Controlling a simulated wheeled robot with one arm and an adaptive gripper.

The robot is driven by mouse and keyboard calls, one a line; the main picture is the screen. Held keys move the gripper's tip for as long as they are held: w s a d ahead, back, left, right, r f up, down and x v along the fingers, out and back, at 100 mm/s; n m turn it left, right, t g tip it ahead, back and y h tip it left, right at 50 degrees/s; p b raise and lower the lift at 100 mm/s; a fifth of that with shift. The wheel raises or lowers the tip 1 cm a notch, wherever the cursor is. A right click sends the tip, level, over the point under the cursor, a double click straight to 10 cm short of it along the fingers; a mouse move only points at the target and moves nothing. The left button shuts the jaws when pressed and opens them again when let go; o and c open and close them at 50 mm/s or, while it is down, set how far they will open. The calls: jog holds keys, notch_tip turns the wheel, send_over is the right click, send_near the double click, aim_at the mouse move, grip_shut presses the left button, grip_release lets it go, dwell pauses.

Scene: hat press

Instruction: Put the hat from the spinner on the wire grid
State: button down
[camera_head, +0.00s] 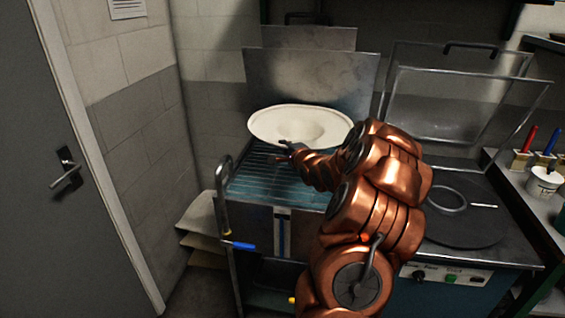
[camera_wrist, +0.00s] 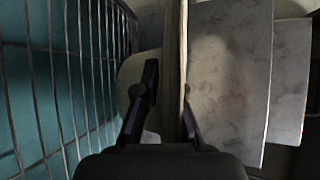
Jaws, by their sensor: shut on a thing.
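The cream wide-brimmed hat (camera_head: 262,126) is at the back of the wire grid (camera_head: 262,180) in the head view. My gripper (camera_head: 284,146) is shut on the near edge of its brim. In the wrist view the brim (camera_wrist: 174,45) runs edge-on between the two fingers of my gripper (camera_wrist: 170,105). The grid's bars (camera_wrist: 70,80) fill the left of that view. I cannot tell whether the hat touches the grid. A dark round plate (camera_head: 470,228), possibly the spinner, lies to the right of my arm with no hat on it.
A grey metal panel (camera_head: 310,78) stands upright behind the hat. A clear framed lid (camera_head: 435,105) stands raised behind the round plate. A side shelf holds a white cup (camera_head: 543,183) and brushes. A bent metal handle (camera_head: 222,185) rises at the grid's left edge.

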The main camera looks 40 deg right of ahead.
notch_tip(320, 180, down, 5)
jog(key=b, duration=0.5)
jog(key=shift+d+f, duration=0.1)
jog(key=shift+f, duration=0.1)
jog(key=c, duration=1.3)
grip_release()
jog(key=b+v, duration=0.1)
jog(key=v, duration=1.1)
